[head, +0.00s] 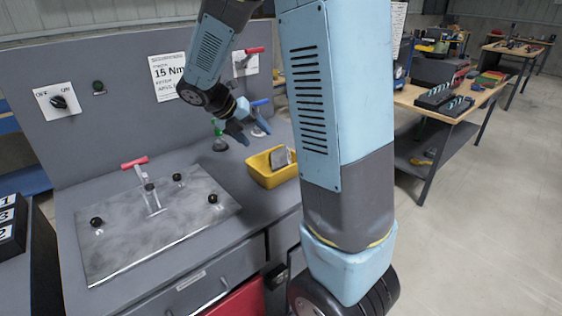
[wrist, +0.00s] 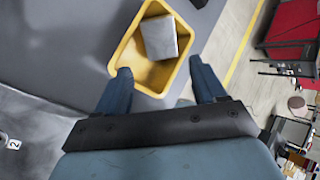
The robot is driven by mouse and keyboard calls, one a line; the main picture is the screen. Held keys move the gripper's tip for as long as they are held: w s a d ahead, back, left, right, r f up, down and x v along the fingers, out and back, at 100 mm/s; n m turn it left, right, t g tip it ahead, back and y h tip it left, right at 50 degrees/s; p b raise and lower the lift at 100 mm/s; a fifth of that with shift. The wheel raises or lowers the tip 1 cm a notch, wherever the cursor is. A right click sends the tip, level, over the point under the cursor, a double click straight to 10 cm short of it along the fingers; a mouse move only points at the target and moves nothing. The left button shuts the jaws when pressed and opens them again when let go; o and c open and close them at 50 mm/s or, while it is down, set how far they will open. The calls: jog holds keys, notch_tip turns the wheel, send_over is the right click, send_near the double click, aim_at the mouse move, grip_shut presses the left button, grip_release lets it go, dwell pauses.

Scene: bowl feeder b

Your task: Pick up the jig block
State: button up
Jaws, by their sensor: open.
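The jig block looks to be the grey block (head: 280,158) in the yellow bin (head: 262,175) on the grey bench. In the wrist view the grey block (wrist: 159,37) lies in the far part of the yellow bin (wrist: 124,58), seen from above and tilted a little. My gripper (head: 251,137) is open and empty, above the bench at the bin's back left. In the wrist view my gripper (wrist: 160,80) has its two fingers wide apart, at the bin's near edge, with the block beyond the fingertips. My arm hides the bench to the right of the bin.
A metal plate (head: 150,225) with black knobs and a red-handled clamp (head: 135,162) lies left of the bin. A green-topped item (head: 219,138) and a blue-handled one (head: 261,118) stand behind the bin. A back panel (head: 120,120) bounds the bench.

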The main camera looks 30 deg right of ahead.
aim_at(279, 157)
jog(key=x, duration=1.2)
jog(key=shift+d+f, duration=0.1)
jog(key=shift+f, duration=0.35)
jog(key=c, duration=1.1)
jog(key=shift+r, duration=0.1)
